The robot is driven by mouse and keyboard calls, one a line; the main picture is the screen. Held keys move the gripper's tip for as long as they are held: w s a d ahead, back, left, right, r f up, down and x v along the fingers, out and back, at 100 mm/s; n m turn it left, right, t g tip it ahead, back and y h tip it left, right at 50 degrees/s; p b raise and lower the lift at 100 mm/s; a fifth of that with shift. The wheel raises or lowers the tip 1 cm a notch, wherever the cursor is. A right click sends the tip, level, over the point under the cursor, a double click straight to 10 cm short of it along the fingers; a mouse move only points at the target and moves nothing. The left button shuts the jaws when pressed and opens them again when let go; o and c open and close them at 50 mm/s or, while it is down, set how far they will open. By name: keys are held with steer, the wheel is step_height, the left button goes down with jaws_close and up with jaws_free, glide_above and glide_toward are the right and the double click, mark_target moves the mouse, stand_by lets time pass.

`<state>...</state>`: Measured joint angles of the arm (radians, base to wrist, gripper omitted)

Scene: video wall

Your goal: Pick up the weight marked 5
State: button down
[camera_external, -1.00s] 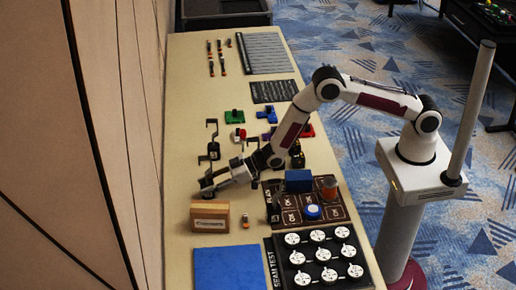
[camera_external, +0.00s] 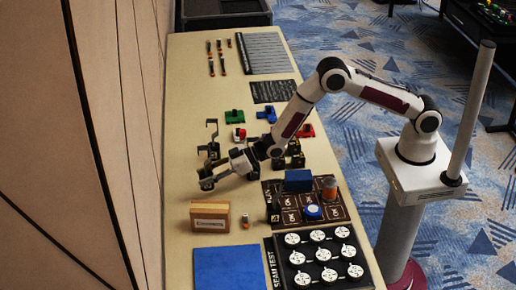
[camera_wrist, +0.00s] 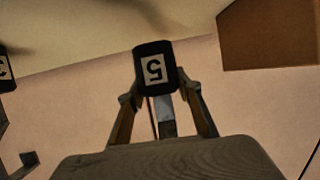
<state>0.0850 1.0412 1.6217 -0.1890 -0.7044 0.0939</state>
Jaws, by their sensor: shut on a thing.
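The weight marked 5 (camera_wrist: 154,68) is a dark block with a white label. Its 5 appears upside down in the wrist view. My gripper (camera_external: 207,181) is shut on it, with one finger on each side of the block. In the external view my gripper is at the left side of the table, above the wooden block, and the weight is too small and dark there to make out clearly.
Another dark labelled block (camera_wrist: 5,70) is cut off at the wrist view's left edge. On the table (camera_external: 180,120), a wooden block (camera_external: 210,217) and a blue mat (camera_external: 229,269) lie nearer the camera. A dark hook-shaped stand (camera_external: 212,140) is close behind my gripper. The wall is at the left.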

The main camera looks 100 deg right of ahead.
mark_target(203, 147)
step_height(203, 147, up, 14)
steer(key=shift+w, duration=0.1)
stand_by(0.5)
